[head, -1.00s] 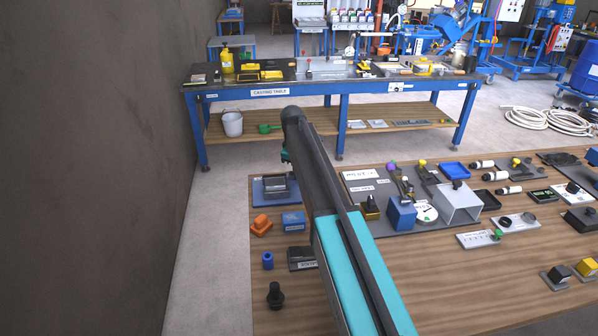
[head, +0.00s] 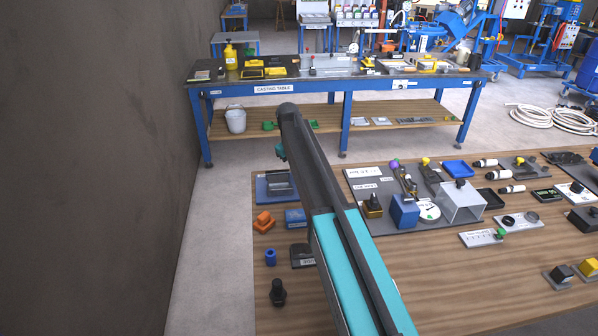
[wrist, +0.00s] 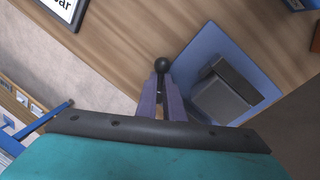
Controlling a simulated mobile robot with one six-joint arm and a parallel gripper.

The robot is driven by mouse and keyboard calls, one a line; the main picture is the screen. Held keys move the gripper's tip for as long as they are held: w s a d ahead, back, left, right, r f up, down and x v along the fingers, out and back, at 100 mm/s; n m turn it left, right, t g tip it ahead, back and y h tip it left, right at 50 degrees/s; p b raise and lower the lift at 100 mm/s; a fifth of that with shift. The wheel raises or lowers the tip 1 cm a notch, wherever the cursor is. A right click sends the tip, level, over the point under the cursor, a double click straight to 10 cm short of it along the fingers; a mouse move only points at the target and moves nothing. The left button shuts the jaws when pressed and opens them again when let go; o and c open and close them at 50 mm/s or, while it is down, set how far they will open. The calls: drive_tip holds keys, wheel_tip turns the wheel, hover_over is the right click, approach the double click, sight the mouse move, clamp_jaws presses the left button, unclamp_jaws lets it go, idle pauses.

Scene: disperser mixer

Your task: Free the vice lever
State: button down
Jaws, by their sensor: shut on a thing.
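The vice (head: 276,190), a grey block on a blue base plate, stands at the left end of the wooden table, partly hidden behind my arm. In the wrist view the grey block (wrist: 222,97) sits on its blue plate (wrist: 236,57), right of the fingers. My gripper (wrist: 162,78) is shut on the black ball knob (wrist: 162,65) of the vice lever, beside the plate's edge. The lever's shaft below the knob is mostly hidden by the fingers. In the head view my arm hides the fingers and the knob.
Nearby on the wooden table (head: 450,285) are an orange part (head: 263,222), a blue box (head: 295,217), a blue cylinder (head: 270,257) and a black fitting (head: 278,292). A dark wall (head: 90,150) rises at the left. The blue casting table (head: 345,88) stands behind.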

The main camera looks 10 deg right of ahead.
drive_tip(key=shift+s+d+f, duration=0.2)
drive_tip(key=shift+s+d, duration=0.15)
drive_tip(key=c, duration=1.7)
unclamp_jaws()
drive_tip(key=shift+c, duration=0.2)
drive_tip(key=shift+a+r, duration=0.1)
drive_tip(key=shift+a, duration=0.05)
drive_tip(key=shift+w+a+r, duration=0.1)
drive_tip(key=shift+r, duration=0.1)
wheel_tip(320, 180, up, 13)
drive_tip(key=s+a+b, duration=0.1)
drive_tip(key=a+b, duration=0.1)
drive_tip(key=shift+s+a+r+b, duration=0.15)
drive_tip(key=shift+b, duration=0.15)
